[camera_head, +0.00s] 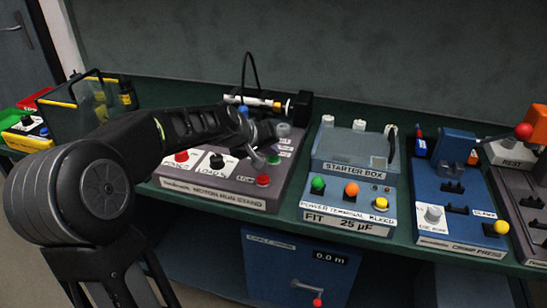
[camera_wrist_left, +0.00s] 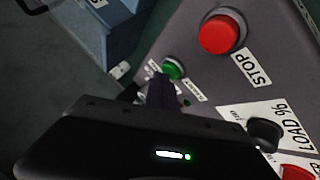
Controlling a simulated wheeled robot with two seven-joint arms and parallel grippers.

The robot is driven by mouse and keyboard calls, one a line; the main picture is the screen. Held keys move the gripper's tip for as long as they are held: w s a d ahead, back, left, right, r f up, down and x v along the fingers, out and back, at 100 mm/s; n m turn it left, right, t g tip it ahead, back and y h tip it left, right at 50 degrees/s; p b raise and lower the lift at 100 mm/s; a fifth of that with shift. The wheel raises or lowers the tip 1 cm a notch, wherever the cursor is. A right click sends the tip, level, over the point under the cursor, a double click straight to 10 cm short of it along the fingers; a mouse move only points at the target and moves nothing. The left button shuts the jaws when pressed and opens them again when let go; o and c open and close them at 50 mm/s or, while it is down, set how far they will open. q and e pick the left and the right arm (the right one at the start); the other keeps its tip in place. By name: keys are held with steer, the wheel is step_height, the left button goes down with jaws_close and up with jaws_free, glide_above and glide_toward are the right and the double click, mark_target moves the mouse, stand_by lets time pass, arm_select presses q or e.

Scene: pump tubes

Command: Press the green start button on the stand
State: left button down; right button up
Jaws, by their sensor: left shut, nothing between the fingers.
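The motor run stand (camera_head: 215,196) is a grey box with a sloped panel. Its green button (camera_head: 273,159) sits behind the red stop button (camera_head: 263,180). My left gripper (camera_head: 258,160) reaches over the panel from the left, its fingers shut and empty, close beside the green button. In the left wrist view the green button (camera_wrist_left: 174,68) shows just beyond the shut fingers (camera_wrist_left: 160,88), which cover part of the panel next to it. I cannot tell whether they touch it. The red stop button (camera_wrist_left: 222,32) is up and to the right there. My right gripper is out of view.
The stand also carries a black load knob (camera_head: 217,161) and a red button (camera_head: 181,156). A starter box (camera_head: 348,170) with coloured buttons stands to the right, then a blue crimp press (camera_head: 455,205).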

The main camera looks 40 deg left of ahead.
mark_target(272, 159)
arm_select(q)
steer(key=shift+f, duration=0.35)
steer(key=shift+r, duration=0.1)
stand_by(0.3)
steer(key=shift+r+p, duration=0.65)
steer(key=shift+r, duration=0.35)
steer(key=shift+r+p, duration=2.05)
steer(key=shift+r, duration=0.45)
